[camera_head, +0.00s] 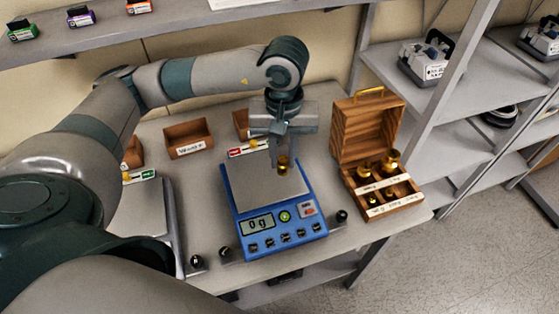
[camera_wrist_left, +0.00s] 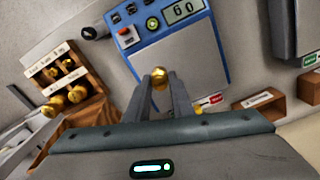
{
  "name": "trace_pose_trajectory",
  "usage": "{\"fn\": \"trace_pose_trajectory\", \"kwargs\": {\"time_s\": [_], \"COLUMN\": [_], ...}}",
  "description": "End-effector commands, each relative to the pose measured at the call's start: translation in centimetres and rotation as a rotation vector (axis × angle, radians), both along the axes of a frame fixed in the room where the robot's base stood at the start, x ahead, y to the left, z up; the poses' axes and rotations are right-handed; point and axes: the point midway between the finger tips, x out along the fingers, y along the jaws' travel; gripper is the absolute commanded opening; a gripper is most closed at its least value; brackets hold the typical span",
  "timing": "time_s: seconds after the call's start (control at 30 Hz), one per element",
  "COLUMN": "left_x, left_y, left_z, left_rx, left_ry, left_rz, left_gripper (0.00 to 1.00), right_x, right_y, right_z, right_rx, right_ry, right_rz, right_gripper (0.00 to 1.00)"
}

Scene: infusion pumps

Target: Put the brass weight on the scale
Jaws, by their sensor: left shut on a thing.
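My left gripper (camera_head: 279,160) is over the pan of the blue scale (camera_head: 262,240), shut on a small brass weight (camera_head: 283,166). The weight also shows between the fingertips in the left wrist view (camera_wrist_left: 159,74). The grey pan (camera_wrist_left: 190,60) lies beneath it, and the head view display reads 0 g. I cannot tell whether the weight touches the pan. My right gripper is not in view.
An open wooden case (camera_head: 375,150) with several brass weights stands right of the scale. Small brown boxes (camera_head: 188,138) sit behind on the left. Another scale (camera_head: 145,215) is partly hidden by my left arm. Dark knobs (camera_head: 342,215) lie near the front edge.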

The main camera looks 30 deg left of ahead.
Motion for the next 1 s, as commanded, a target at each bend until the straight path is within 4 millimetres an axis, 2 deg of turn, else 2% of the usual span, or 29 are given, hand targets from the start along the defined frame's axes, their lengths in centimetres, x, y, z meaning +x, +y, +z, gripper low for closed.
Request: {"fn": "trace_pose_trajectory", "kwargs": {"time_s": [0.1,0.23,0.53,0.8,1.0], "left_x": [0.0,0.0,0.0,-0.1,0.0], "left_y": [0.8,0.9,0.9,0.9,0.9], "left_z": [-0.4,-0.6,-0.8,-3.6,-4.6], "left_rx": [0.001,0.0,0.0,0.0,0.0], "left_ry": [0.001,-0.001,0.001,0.004,0.0], "left_rz": [0.0,-0.002,0.0,0.001,-0.001], "left_gripper": [0.0,0.0,0.0,0.0,0.0], "right_x": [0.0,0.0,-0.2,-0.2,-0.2], "right_y": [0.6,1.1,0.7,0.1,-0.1], "right_z": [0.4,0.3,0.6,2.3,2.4], "right_rx": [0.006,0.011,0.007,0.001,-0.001], "right_ry": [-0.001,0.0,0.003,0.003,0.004], "right_rz": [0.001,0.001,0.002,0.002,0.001], "right_gripper": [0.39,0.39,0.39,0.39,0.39]}}
